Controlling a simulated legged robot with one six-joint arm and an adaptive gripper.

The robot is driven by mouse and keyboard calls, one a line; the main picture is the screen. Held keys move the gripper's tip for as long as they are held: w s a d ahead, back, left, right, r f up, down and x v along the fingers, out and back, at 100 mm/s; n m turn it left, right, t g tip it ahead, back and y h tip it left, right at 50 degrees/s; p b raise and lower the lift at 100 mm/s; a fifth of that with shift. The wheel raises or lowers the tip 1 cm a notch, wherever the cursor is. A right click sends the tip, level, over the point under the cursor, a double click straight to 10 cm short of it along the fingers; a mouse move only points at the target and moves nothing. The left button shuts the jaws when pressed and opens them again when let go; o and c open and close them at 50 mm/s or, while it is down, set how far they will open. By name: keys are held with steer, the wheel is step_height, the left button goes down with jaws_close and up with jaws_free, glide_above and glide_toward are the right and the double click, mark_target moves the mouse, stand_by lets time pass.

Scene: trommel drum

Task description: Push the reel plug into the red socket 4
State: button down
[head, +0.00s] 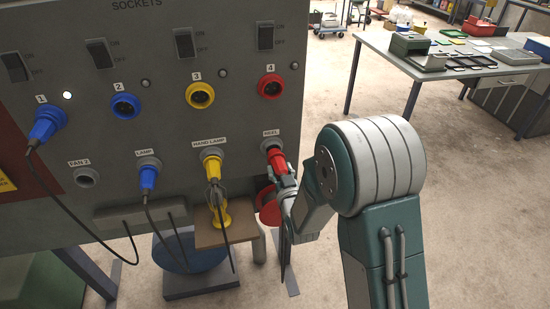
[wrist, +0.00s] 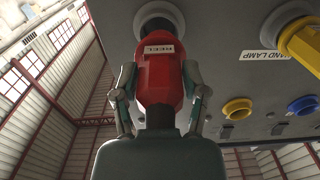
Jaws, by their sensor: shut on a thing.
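The red reel plug (head: 276,158) is at the parking holder labelled REEL, below socket 4. In the wrist view the plug (wrist: 160,75) carries a REEL label, and its front end meets the round grey holder (wrist: 158,22); how deep it sits is hidden. My gripper (head: 284,176) is shut on the plug, with a finger on each side of it in the wrist view (wrist: 160,85). Red socket 4 (head: 271,86) is empty on the panel above. I cannot make it out in the wrist view.
Yellow socket 3 (head: 200,95) and blue socket 2 (head: 125,106) are empty. A blue plug (head: 47,124) sits in socket 1. The yellow hand lamp plug (head: 212,168) and blue lamp plug (head: 148,176) are parked left of my gripper, with hanging cables. A workbench (head: 390,55) stands far right.

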steer(key=shift+s+d, duration=0.1)
steer(key=shift+s, duration=0.2)
steer(key=shift+s, duration=0.1)
steer(key=shift+v, duration=2.4)
